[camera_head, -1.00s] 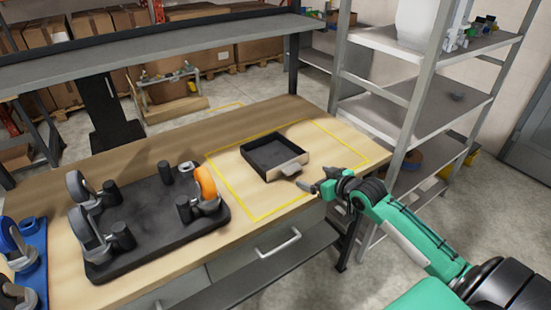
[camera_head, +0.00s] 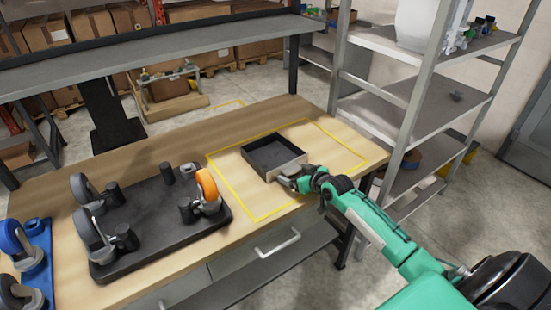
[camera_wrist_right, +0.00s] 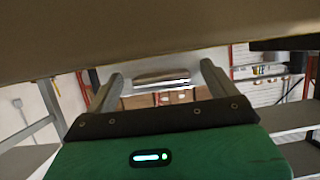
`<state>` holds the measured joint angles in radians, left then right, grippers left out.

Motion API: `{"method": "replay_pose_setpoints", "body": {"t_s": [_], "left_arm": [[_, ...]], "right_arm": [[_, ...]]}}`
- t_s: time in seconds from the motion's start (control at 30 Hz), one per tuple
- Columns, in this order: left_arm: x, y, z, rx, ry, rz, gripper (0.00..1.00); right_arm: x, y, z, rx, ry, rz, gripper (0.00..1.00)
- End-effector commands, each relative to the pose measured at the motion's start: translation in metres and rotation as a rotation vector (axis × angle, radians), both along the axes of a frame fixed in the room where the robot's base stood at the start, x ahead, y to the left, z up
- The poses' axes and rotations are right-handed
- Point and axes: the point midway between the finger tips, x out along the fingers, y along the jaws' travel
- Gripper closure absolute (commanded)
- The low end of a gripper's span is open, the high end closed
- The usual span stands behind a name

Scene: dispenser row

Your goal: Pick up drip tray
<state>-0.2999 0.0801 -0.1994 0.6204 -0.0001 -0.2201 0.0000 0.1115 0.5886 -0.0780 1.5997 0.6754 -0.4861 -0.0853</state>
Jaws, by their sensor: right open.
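The drip tray (camera_head: 262,147) is a shallow dark square box with a light front face. It sits on the wooden bench inside a yellow outlined rectangle. My right gripper (camera_head: 285,178) is at the tray's front right side, by its handle, and covers the handle in the head view. In the right wrist view the two fingers of my right gripper (camera_wrist_right: 162,80) are apart, with the tray's grey handle (camera_wrist_right: 162,76) showing between them. My left gripper is not in view.
A black base (camera_head: 150,225) with casters and black posts stands left of the tray. A blue base (camera_head: 38,262) is at the far left. A metal shelf rack (camera_head: 385,120) stands right of the bench. The wood around the tray is clear.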

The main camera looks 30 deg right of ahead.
Motion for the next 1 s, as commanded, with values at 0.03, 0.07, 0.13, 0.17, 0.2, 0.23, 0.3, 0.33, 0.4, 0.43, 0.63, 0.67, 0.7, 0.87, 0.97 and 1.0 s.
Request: {"method": "replay_pose_setpoints", "body": {"t_s": [0.03, 0.07, 0.13, 0.17, 0.2, 0.23, 0.3, 0.33, 0.4, 0.43, 0.63, 0.67, 0.7, 0.87, 0.97, 1.0], "left_arm": [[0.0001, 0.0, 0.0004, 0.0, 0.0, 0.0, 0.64], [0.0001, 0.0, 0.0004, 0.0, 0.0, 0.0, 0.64], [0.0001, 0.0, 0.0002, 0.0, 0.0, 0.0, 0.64], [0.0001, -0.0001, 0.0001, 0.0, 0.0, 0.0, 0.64], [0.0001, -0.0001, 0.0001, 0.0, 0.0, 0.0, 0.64], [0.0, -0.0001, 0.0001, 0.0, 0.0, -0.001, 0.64], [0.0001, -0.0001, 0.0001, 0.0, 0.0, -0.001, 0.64], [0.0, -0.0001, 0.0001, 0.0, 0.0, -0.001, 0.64], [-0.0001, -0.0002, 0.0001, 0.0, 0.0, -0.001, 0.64], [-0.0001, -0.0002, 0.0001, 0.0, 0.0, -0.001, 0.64], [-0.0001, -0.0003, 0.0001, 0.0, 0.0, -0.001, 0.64], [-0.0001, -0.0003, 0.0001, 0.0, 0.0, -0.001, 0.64], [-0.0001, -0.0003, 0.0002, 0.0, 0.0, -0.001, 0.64], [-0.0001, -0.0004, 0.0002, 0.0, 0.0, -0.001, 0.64], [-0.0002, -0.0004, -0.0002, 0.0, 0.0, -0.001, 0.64], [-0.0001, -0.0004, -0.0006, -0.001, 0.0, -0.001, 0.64]], "right_arm": [[0.0014, 0.0006, -0.0006, 0.0, 0.0, 0.001, 0.11], [0.0017, 0.0007, -0.001, 0.0, 0.0, 0.001, 0.11], [0.0018, 0.0007, -0.0012, 0.0, 0.0, 0.001, 0.11], [0.0017, 0.0006, -0.0012, 0.0, 0.0, 0.001, 0.11], [0.0016, 0.0006, -0.0011, -0.001, 0.0, 0.0, 0.11], [0.0016, 0.0006, -0.0011, -0.001, 0.0, 0.0, 0.11], [0.0016, 0.0005, -0.0011, -0.001, 0.0, 0.0, 0.21], [0.0016, 0.0005, -0.0011, -0.001, 0.0, 0.0, 0.27], [0.0015, 0.0004, -0.001, -0.001, 0.0, 0.0, 0.4], [0.0015, 0.0004, -0.001, -0.001, 0.0, 0.0, 0.46], [0.0014, 0.0003, -0.0009, -0.001, 0.0, 0.0, 0.86], [0.0014, 0.0003, -0.0009, -0.001, 0.0, 0.0, 0.91], [0.0018, 0.0001, 0.0005, -0.001, -0.003, 0.0, 0.91], [0.0019, 0.0001, 0.0007, -0.001, -0.003, 0.0, 0.91], [0.002, 0.0, 0.003, 0.0, -0.004, 0.0, 0.91], [0.0022, -0.0001, 0.0049, -0.001, -0.004, 0.001, 0.91]]}}
